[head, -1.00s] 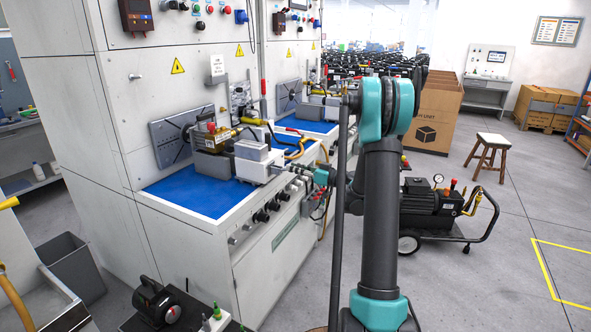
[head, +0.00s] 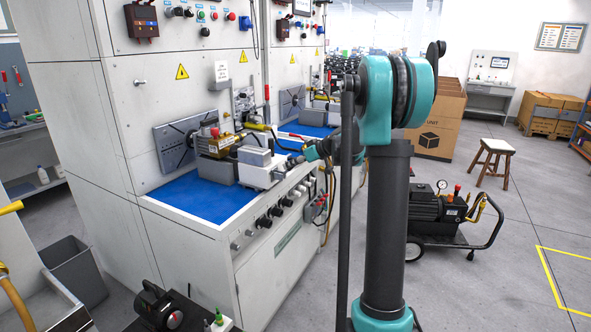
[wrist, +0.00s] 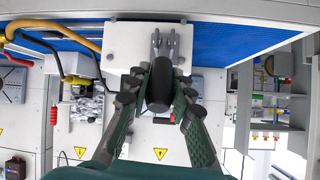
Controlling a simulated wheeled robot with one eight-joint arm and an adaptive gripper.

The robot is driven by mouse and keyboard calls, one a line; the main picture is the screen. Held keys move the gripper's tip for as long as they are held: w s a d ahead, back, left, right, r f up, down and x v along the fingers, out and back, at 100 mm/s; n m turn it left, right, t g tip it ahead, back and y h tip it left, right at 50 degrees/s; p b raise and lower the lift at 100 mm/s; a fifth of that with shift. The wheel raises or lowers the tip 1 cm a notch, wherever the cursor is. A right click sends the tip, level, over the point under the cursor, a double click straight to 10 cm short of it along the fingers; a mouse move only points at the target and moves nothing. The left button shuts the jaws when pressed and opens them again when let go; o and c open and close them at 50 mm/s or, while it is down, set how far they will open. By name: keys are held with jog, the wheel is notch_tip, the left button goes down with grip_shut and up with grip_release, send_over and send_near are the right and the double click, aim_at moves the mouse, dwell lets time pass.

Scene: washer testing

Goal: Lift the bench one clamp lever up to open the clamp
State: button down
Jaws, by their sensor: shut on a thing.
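The bench one clamp (head: 262,174) is a light grey block unit at the right edge of the blue bench top, beside a brass-and-grey pump part (head: 216,150). My gripper (head: 297,160) is at the clamp's right side, small and partly hidden by my own arm. In the wrist view, my gripper (wrist: 160,92) has both green-and-black fingers closed around the dark, round-ended clamp lever (wrist: 159,86). The lever joins grey metal fork arms (wrist: 165,46) over the pale clamp block (wrist: 125,47). The lever's exact angle is hard to tell.
The blue mat (head: 205,198) has free room in front of the pump part. A yellow hose (wrist: 70,32) runs near the clamp. Knobs (head: 272,214) line the bench front. A black wheeled pump cart (head: 435,213) stands on the floor to the right.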

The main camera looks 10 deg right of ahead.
jog(key=w+a+g+h, duration=0.1)
jog(key=a+r+g+h, duration=0.1)
jog(key=h, duration=0.1)
jog(key=shift+w+a+r+g, duration=0.2)
jog(key=shift+w+a+g, duration=0.05)
jog(key=shift+w+g, duration=0.1)
jog(key=shift+w+a+g+h, duration=0.55)
jog(key=shift+a+g+h, duration=0.25)
jog(key=shift+h, duration=0.5)
jog(key=c, duration=1.3)
grip_release()
jog(key=v, duration=1.2)
jog(key=shift+w+r, duration=0.1)
jog(key=shift+w, duration=0.05)
jog(key=s+d+f+m+h, duration=0.1)
jog(key=s+d+f+m, duration=0.1)
jog(key=s+f, duration=0.7)
jog(key=s+d+f+m+h, duration=0.1)
jog(key=s+d+f+m, duration=0.1)
jog(key=s+f, duration=0.8)
jog(key=s+d+f+m+t, duration=0.1)
jog(key=s+d+f+m, duration=0.2)
jog(key=s+f, duration=0.6)
jog(key=shift+s+f+m+h, duration=0.15)
jog(key=shift+s+m+h, duration=0.1)
jog(key=shift+s, duration=3.3)
jog(key=shift+s+f+m+h, duration=0.15)
jog(key=shift+s+m, duration=0.1)
jog(key=shift+s, duration=3.25)
